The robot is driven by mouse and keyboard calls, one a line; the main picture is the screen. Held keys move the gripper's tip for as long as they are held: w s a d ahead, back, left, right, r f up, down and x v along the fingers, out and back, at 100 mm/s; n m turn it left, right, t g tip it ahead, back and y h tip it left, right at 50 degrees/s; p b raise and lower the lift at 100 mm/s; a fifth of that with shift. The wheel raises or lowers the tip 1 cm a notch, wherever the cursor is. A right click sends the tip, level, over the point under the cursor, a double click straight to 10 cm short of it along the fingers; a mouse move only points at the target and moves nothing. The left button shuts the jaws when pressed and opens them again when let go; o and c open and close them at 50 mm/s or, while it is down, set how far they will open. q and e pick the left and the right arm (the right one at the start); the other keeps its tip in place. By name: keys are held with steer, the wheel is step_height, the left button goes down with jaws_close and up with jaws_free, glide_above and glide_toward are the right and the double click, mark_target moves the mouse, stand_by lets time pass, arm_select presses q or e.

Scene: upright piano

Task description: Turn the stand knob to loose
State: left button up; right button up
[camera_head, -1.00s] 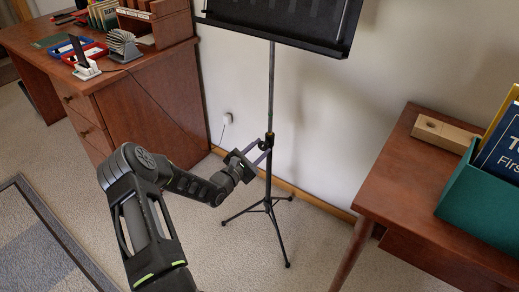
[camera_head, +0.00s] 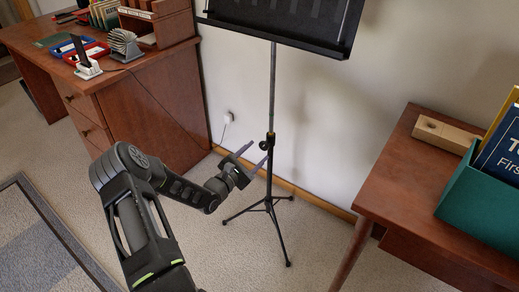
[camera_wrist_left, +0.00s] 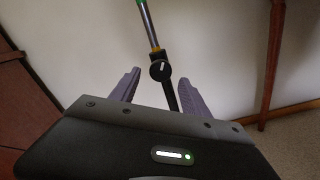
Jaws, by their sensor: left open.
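The black music stand (camera_head: 272,95) stands upright on a tripod base between the desk and the right table. Its knob (camera_head: 263,145) is a small dark round piece on the pole's collar. In the left wrist view the knob (camera_wrist_left: 160,70) is black with a white mark that runs nearly vertical, tilted slightly. My left gripper (camera_head: 259,151) is open and empty, its purple-grey fingers pointing at the pole just short of the knob. In the wrist view the fingers of my left gripper (camera_wrist_left: 159,78) lie on either side below the knob, with visible gaps. My right gripper is out of view.
A wooden desk (camera_head: 160,105) with trays and files stands at left. A wooden table (camera_head: 415,185) at right holds a wood block (camera_head: 445,133) and a green box (camera_head: 480,215). The wall (camera_head: 350,100) is close behind the stand. Carpet around the tripod is clear.

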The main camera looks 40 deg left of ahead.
arm_select(q)
steer(key=s, duration=0.4)
steer(key=shift+s+p, duration=0.3)
steer(key=shift+s, duration=0.05)
